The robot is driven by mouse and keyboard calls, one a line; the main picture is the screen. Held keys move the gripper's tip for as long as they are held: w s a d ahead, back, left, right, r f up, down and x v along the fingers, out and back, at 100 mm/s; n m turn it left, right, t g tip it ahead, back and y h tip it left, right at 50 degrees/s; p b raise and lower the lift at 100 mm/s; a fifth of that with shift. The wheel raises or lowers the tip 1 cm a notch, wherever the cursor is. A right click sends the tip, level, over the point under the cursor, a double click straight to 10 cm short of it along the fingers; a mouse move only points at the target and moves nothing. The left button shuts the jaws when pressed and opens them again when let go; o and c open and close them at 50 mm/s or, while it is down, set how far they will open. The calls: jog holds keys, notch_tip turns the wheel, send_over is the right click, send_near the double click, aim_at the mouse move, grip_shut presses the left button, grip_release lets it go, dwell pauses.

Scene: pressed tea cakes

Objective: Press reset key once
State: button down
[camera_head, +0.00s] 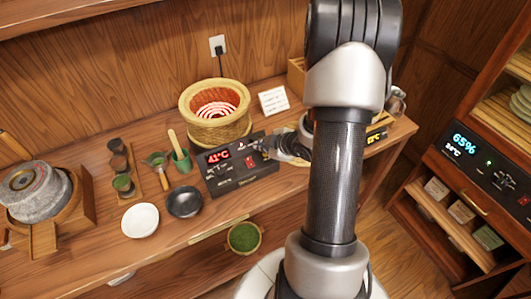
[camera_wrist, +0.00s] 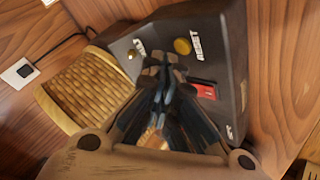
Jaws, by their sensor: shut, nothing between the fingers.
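A dark control box (camera_head: 225,180) with a red temperature display (camera_head: 218,156) stands on the wooden counter. In the wrist view its panel (camera_wrist: 232,90) shows a round gold key (camera_wrist: 182,46) beside lettering that looks like RESET, a smaller gold knob (camera_wrist: 131,55) and a red rocker switch (camera_wrist: 203,90). My gripper (camera_wrist: 164,68) is shut and empty. Its tips appear close over the panel, just below the gold key in the picture; I cannot tell whether they touch anything. In the head view my gripper (camera_head: 262,144) is at the box's upper right, partly blending with it.
A woven basket (camera_head: 216,134) with a glowing coil stands behind the box. A small card (camera_head: 273,101) stands behind. My arm hides the counter's right part.

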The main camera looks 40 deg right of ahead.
aim_at(264, 155)
jog(key=shift+r+p, duration=2.25)
jog(key=shift+r, duration=0.25)
